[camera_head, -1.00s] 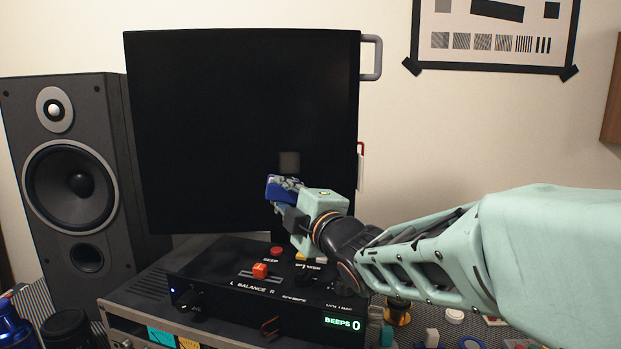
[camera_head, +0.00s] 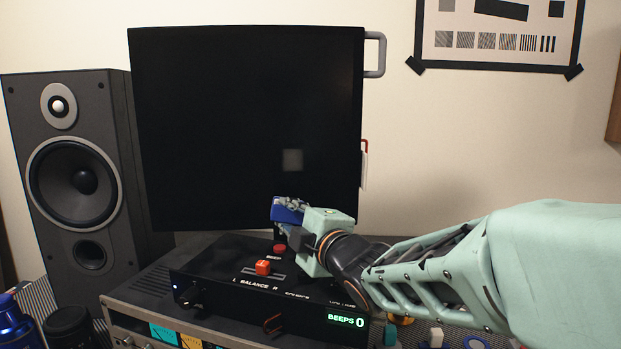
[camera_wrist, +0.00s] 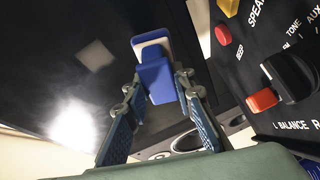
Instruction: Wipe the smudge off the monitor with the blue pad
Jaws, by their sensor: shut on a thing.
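The monitor (camera_head: 220,110) is a large dark screen at the back. A square grey smudge (camera_head: 292,160) shows on its lower right part; it also shows in the wrist view (camera_wrist: 95,55). My gripper (camera_head: 285,205) is shut on the blue pad (camera_head: 288,212), below the smudge and near the screen's lower edge. In the wrist view the blue pad (camera_wrist: 153,75) sits between my fingertips, with a pale face at its far end. The pad is apart from the smudge. I cannot tell whether it touches the screen.
A black control box (camera_head: 255,300) with a red button, a red slider and a green "BEEPS 0" display lies just below my gripper. A tall speaker (camera_head: 80,170) stands left of the monitor. A grey handle (camera_head: 376,55) juts from the monitor's right side.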

